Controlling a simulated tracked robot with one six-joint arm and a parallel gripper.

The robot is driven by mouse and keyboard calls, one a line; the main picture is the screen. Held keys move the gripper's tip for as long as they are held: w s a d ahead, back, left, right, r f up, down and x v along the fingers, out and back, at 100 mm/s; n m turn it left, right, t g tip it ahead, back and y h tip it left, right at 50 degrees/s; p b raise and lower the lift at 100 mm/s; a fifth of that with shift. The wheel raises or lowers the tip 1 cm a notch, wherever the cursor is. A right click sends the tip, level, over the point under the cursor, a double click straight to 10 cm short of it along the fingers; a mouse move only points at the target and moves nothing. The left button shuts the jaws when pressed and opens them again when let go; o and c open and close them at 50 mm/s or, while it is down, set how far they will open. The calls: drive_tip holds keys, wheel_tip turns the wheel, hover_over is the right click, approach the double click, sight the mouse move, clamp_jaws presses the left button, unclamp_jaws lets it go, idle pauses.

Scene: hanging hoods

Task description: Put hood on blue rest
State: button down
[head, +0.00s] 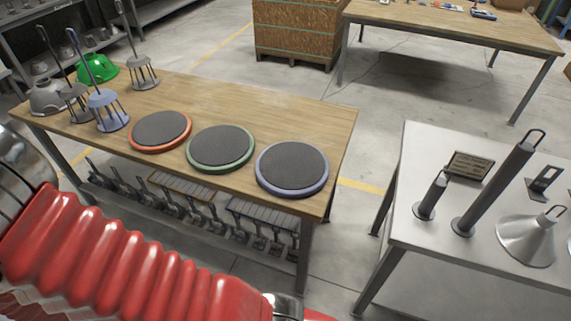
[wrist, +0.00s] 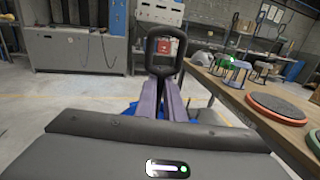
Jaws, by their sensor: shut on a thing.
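My gripper (wrist: 165,98) shows in the wrist view with its two purple fingers shut on a dark loop handle (wrist: 164,38). Bits of a blue hood (wrist: 205,117) show beside and below the fingers; my gripper's body hides most of it. My gripper is not visible in the head view. On the wooden table lie three round dark pads in a row: a blue-rimmed rest (head: 292,168) at the right end, a green-rimmed one (head: 220,148) in the middle and a red-rimmed one (head: 160,131) at left. All three are bare.
The wooden table's far left end holds a green hood (head: 101,69), a grey hood (head: 46,98) and several caged stands, one bluish (head: 107,111). A metal table (head: 420,160) at right bears a silver cone hood (head: 526,240) and dark cylinders. A floor gap separates the tables.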

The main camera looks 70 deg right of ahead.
drive_tip(key=s+d+r+m+g+h, duration=0.2)
drive_tip(key=s+d+m+g+h, duration=0.15)
drive_tip(key=d, duration=0.85)
drive_tip(key=s+d+r+m+g+h, duration=0.3)
drive_tip(key=s+d+h, duration=0.1)
drive_tip(key=d, duration=0.8)
drive_tip(key=s+d+r+m+g+h, duration=0.2)
drive_tip(key=s+d+m+g+h, duration=0.2)
drive_tip(key=d, duration=0.8)
drive_tip(key=s+d+r+m+g, duration=0.2)
drive_tip(key=s+d+g, duration=0.3)
drive_tip(key=s, duration=0.6)
drive_tip(key=s+d+r+m+g, duration=0.2)
drive_tip(key=s+d+m+g, duration=0.2)
drive_tip(key=s+d, duration=0.4)
drive_tip(key=s+d+r+m+g+y, duration=0.1)
drive_tip(key=s+d+m+g, duration=0.3)
drive_tip(key=s, duration=1)
drive_tip(key=d+r+g, duration=0.1)
drive_tip(key=d+g, duration=0.1)
drive_tip(key=shift+d+r+g, duration=0.2)
drive_tip(key=shift+d+g, duration=0.15)
drive_tip(key=shift+s+f, duration=0.1)
drive_tip(key=shift+f, duration=2.95)
drive_tip(key=shift+f, duration=2.05)
